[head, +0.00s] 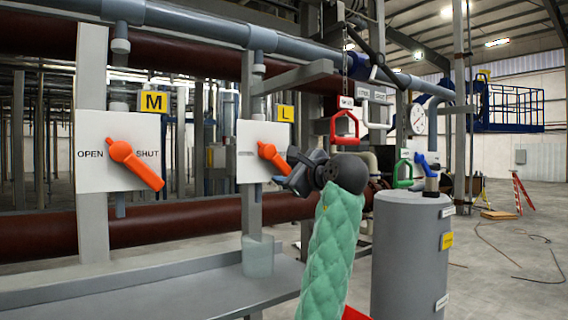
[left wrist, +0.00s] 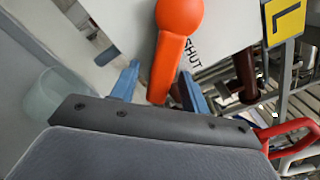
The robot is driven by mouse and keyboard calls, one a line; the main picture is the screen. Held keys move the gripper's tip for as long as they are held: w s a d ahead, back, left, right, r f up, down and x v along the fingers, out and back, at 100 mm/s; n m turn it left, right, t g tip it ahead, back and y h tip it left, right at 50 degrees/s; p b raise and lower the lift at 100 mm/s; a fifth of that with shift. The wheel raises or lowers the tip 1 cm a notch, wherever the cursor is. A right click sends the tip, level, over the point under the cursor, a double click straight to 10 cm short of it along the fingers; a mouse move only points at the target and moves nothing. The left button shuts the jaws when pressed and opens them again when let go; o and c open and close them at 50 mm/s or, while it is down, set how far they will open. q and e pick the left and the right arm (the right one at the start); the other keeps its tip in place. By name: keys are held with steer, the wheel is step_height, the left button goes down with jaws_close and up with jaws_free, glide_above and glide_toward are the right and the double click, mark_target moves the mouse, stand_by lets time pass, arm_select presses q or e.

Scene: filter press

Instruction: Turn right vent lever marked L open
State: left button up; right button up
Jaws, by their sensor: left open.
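The L vent lever is an orange handle (head: 270,153) on a white plate (head: 250,138) beside a yellow L tag (head: 285,113). It slants down to the right, and its lower end is hidden by my left gripper (head: 284,181). In the left wrist view the orange lever (left wrist: 173,50) hangs between the two blue fingers of my left gripper (left wrist: 160,80), beside the word SHUT (left wrist: 192,53). The fingers stand apart, one on each side of the lever; contact cannot be told. My right gripper is not in view.
A red handle (head: 344,127) and green handle (head: 402,172) are to the right. A grey cylinder (head: 408,250) stands below them. A grey ledge (head: 170,285) runs along the front.

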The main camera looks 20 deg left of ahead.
arm_select(q)
steer(key=shift+w+a, duration=0.4)
steer(key=shift+a, duration=0.05)
jaws_close()
